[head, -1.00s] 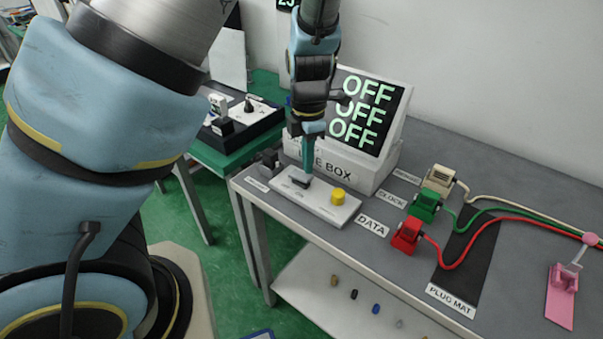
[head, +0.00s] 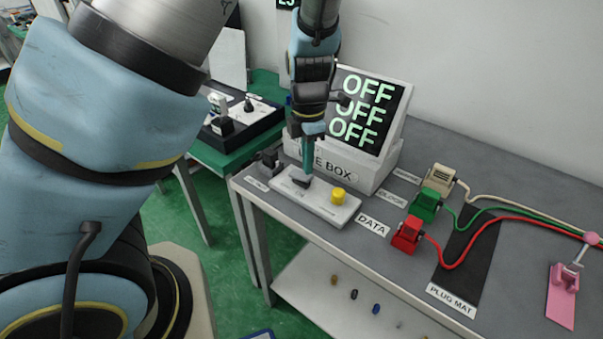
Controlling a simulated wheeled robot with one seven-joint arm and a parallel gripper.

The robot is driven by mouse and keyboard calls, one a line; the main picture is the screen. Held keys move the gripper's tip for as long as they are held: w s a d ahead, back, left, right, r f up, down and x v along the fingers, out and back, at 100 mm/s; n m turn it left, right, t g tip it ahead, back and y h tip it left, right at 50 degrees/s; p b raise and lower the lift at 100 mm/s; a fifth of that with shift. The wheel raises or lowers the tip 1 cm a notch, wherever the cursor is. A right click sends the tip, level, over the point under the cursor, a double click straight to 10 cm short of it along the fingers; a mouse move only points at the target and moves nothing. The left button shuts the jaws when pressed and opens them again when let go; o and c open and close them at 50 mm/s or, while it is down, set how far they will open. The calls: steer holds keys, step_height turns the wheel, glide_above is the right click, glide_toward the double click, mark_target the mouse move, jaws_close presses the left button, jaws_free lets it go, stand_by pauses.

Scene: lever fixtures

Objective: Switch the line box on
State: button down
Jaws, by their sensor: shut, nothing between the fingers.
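The line box (head: 392,168) stands at the back of the grey table, partly hidden by my arm. Its dark screen (head: 368,112) reads OFF on three lines. In front of it lies a light control panel (head: 316,204) with a black rocker-like switch (head: 301,181) on its left and a yellow knob (head: 338,195) on its right. My gripper (head: 306,174) points down, shut and empty, with its tips at the black switch. I cannot tell whether the tips touch it.
White, green (head: 425,205) and red (head: 405,235) plugs with cables sit to the right, by a dark plug mat (head: 467,262). A pink stand (head: 562,290) is at the far right. A green table (head: 225,158) with a black box stands left.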

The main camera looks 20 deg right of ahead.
steer(key=shift+f+b, duration=0.55)
steer(key=shift+f, duration=0.4)
steer(key=shift+r, duration=0.1)
stand_by(0.4)
step_height(320, 180, up, 7)
steer(key=p, duration=0.8)
stand_by(0.4)
steer(key=w+a+r+m, duration=0.1)
steer(key=a+r+m, duration=0.2)
steer(key=a+m, duration=0.3)
steer(key=w+a+r+m+t, duration=0.1)
steer(key=a+r+m, duration=0.3)
steer(key=a, duration=0.9)
steer(key=w+a+r+m+b, duration=0.1)
steer(key=a+r+m, duration=0.2)
steer(key=a+m, duration=0.6)
steer(key=shift+a+r+t, duration=0.3)
steer(key=shift+a, duration=0.4)
